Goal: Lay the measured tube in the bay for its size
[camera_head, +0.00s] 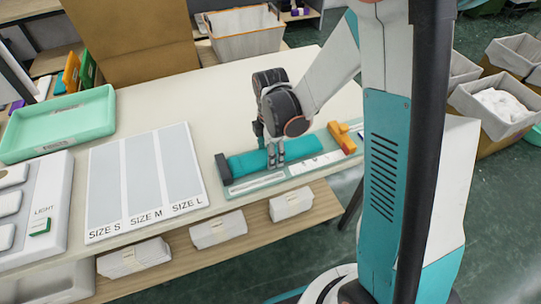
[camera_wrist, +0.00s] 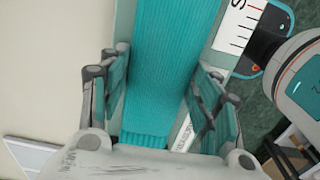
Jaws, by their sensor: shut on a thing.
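The teal ribbed tube (camera_head: 248,161) lies lengthwise along the measuring board (camera_head: 233,188), between a dark end block (camera_head: 223,168) and an orange slider (camera_head: 342,138). The tube fills the middle of the wrist view (camera_wrist: 170,60). My gripper (camera_head: 276,164) points down with a finger on each side of the tube, shut on it; both fingers show in the wrist view (camera_wrist: 160,100). I cannot tell whether the tube is clear of the board. The sizing board (camera_head: 125,177) has three grey bays, marked SIZE S, SIZE M and SIZE L, all empty, left of the measuring board.
A mint tray (camera_head: 58,125) stands at the back left of the table. White bundles (camera_head: 218,229) lie on the shelf below. The tabletop (camera_head: 215,110) behind the boards is clear.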

